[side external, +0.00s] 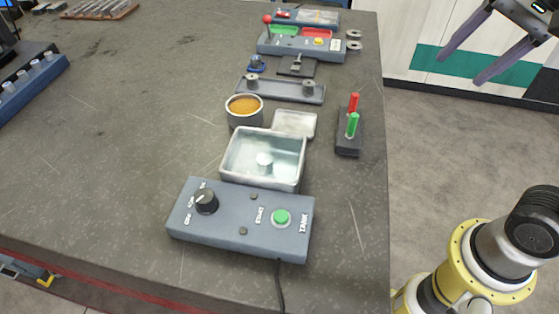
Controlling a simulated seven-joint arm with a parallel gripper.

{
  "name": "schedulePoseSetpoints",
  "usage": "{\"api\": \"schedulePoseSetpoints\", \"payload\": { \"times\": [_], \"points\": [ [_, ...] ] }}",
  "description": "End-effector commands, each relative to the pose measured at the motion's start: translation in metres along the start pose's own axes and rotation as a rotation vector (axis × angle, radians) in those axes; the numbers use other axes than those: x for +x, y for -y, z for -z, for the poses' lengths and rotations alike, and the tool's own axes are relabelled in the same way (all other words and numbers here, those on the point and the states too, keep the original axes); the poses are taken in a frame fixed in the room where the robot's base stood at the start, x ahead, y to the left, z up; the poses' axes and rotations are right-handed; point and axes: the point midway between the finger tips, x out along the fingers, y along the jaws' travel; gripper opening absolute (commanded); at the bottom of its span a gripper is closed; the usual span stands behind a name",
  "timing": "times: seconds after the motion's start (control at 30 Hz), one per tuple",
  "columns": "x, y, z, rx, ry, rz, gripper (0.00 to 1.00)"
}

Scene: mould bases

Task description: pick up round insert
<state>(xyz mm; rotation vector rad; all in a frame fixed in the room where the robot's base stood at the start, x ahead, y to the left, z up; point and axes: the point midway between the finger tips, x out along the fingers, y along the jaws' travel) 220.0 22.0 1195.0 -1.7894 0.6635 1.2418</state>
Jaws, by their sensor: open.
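My gripper (462,68) is at the top right, off the table's right edge, with its two long fingers spread apart and empty. No part is clearly marked as the round insert. A small pale round piece (264,160) stands inside the clear-walled tank (236,176). Two short grey round pieces, a left one (252,81) and a right one (308,87), sit on a flat grey plate (280,91). Two grey disc-like pieces (354,40) are at the far right edge of the table. My gripper is well apart from all of these.
A control box (240,222) with knob and green button stands in front of the tank. A round cup (243,112) with orange-brown content, a pale lid-like tray (294,123) and a block with red and green handles (348,138) are nearby. The table's left middle (120,130) is clear.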

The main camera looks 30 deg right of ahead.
Motion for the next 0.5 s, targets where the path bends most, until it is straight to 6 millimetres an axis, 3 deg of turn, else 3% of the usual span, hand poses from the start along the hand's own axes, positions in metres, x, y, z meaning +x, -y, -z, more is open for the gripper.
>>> {"api": "schedulePoseSetpoints", "payload": {
  "times": [0.03, 0.27, 0.5],
  "points": [
    [-0.003, 0.023, 0.002, 0.072, 0.022, -0.019, 0.72],
    [-0.001, 0.119, -0.012, 0.369, 0.082, -0.128, 0.72],
    [0.039, 0.205, -0.066, 0.466, 0.100, -0.249, 0.72]
  ]
}}
